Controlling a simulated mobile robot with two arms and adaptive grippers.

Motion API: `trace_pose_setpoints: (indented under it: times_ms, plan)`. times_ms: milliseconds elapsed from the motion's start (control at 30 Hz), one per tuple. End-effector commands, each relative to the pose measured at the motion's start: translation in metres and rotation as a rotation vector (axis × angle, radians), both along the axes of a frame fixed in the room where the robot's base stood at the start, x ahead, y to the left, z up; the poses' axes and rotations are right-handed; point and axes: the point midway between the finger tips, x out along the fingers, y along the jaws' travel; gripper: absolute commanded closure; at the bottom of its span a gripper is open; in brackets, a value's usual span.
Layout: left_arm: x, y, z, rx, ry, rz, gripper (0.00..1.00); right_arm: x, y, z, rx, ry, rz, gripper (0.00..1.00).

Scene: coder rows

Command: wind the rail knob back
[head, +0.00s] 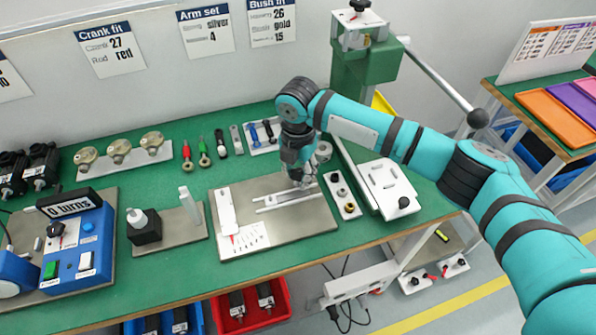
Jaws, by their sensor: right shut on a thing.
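The rail (284,203), a pale metal slide, lies on a grey base plate (318,222) in the middle of the green bench. My right gripper (301,183) points down over the far side of the rail, near its right end. It is shut on the rail knob, which the fingers and wrist hide. A white upright block (226,210) and a printed scale card (242,239) are on the same plate, left of the rail. My left gripper is not in view.
A tray of small parts (343,194) and a white case (386,186) are close right of the plate. A green press (367,70) with a long lever stands behind. A blue counter box reading "0 turns" (76,246) is at left.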

Motion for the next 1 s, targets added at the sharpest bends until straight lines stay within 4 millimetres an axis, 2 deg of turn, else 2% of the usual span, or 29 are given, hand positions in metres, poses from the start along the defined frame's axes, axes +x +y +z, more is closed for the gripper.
trace_pose_setpoints:
  times_ms: [267,467,1000]
  plan:
    - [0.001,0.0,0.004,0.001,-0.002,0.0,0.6,0.0,0.0,0.002,0.0,0.001,-0.017,1.0]
    - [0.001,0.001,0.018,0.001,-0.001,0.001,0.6,0.0,0.0,0.004,0.0,0.002,-0.096,1.0]
    - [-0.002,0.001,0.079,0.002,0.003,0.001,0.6,-0.001,0.0,0.006,0.001,0.004,-0.568,1.0]
